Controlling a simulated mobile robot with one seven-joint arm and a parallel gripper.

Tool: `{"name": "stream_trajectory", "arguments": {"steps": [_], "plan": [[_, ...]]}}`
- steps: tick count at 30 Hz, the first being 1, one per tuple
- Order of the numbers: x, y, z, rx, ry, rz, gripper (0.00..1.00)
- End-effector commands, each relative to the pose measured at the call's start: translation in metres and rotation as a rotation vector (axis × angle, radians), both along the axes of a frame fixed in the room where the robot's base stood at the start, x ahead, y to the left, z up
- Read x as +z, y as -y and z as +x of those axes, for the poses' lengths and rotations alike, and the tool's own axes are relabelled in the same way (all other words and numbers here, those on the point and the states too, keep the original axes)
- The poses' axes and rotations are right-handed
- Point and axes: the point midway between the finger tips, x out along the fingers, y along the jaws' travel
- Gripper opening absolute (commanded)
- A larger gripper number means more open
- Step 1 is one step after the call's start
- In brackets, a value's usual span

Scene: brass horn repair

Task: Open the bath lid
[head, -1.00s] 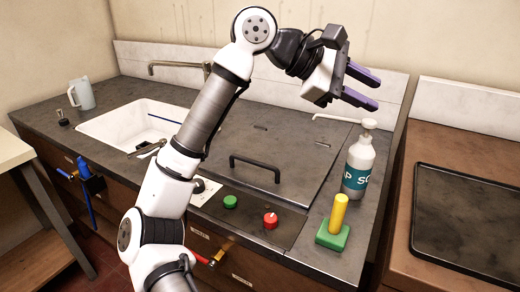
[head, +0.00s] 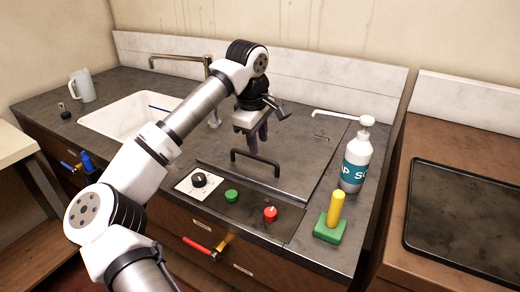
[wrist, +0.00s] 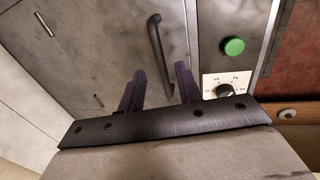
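The bath lid (head: 295,175) is a flat grey metal panel set in the counter, lying closed. Its black bar handle (head: 256,158) stands near the front edge; it also shows in the wrist view (wrist: 158,45). My gripper (head: 259,145) points down above the lid, just behind the handle in the head view. In the wrist view my two purple fingers (wrist: 158,85) are apart with nothing between them, and the handle lies beyond the fingertips. I cannot tell the exact height of the fingertips above the lid.
A control panel with a black dial (head: 199,180), green button (head: 231,195) and red knob (head: 270,213) lies in front of the lid. A soap bottle (head: 356,160) and a green block with a yellow handle (head: 330,225) stand at right. The sink (head: 120,118) and tap (head: 180,62) are at left.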

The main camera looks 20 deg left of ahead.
Motion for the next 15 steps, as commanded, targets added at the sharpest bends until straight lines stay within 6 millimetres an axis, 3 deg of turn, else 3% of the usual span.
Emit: {"name": "stream_trajectory", "arguments": {"steps": [6, 15], "plan": [[-0.033, 0.001, 0.007, -0.001, 0.0, -0.003, 0.34], [-0.048, 0.001, 0.01, 0.0, 0.001, -0.001, 0.34]]}}
